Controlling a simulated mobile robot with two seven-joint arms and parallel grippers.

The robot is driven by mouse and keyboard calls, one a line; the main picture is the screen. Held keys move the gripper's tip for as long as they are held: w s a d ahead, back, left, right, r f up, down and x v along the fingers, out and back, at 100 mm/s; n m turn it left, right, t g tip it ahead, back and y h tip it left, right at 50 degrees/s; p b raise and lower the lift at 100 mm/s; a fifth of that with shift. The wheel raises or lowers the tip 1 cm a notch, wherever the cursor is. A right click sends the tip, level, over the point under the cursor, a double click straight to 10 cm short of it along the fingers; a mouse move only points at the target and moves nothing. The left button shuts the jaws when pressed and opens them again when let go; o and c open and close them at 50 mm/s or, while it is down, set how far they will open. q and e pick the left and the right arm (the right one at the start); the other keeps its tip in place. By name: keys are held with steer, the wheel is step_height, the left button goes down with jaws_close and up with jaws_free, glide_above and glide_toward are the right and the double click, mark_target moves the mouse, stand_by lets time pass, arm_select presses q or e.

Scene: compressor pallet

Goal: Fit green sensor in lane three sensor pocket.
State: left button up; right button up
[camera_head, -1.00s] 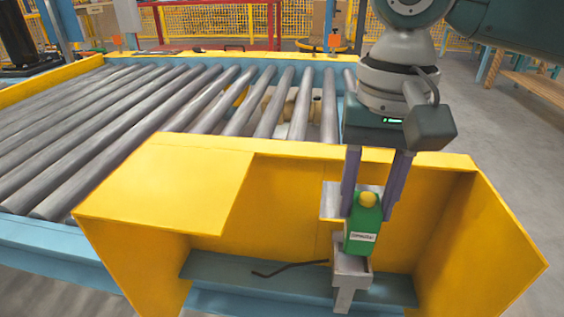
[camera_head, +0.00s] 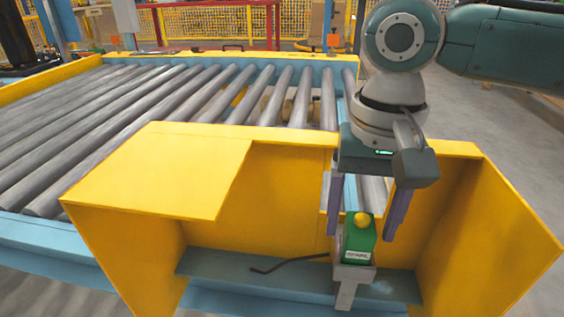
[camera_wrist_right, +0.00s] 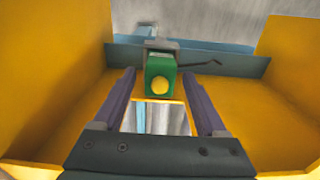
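The green sensor (camera_head: 358,243), a block with a yellow knob on top and a white label, sits upright in a grey metal bracket pocket (camera_head: 352,283) in the yellow housing. It also shows in the right wrist view (camera_wrist_right: 160,70), with the bracket (camera_wrist_right: 160,44) behind it. My right gripper (camera_head: 361,234) is open, its two purple fingers on either side of the sensor. In the wrist view, gaps separate both fingers from the sensor. The sensor's lower end is hidden in the bracket. My left gripper is not in view.
Yellow housing walls (camera_head: 455,215) stand close around the gripper. A yellow cover plate (camera_head: 155,170) lies to the left. A dark bent rod (camera_head: 285,263) lies beside the bracket above a blue ledge (camera_head: 225,267). Grey conveyor rollers (camera_head: 150,105) stretch behind.

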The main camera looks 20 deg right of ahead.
steer(key=shift+r, duration=0.15)
step_height(320, 180, up, 12)
steer(key=p, duration=0.6)
steer(key=s+a+f+n+t+y, duration=0.2)
steer(key=s+a+f+n+y, duration=0.1)
steer(key=s+a+f+n, duration=0.55)
steer(key=s+d+t+h, duration=0.1)
steer(key=s+d+h, duration=0.1)
steer(key=s+d, duration=0.3)
steer(key=shift+s+d+r+t+h, duration=0.25)
steer(key=shift+s+r+h, duration=0.2)
steer(key=shift+s, duration=0.8)
step_height(320, 180, up, 72)
steer(key=p, duration=7.2)
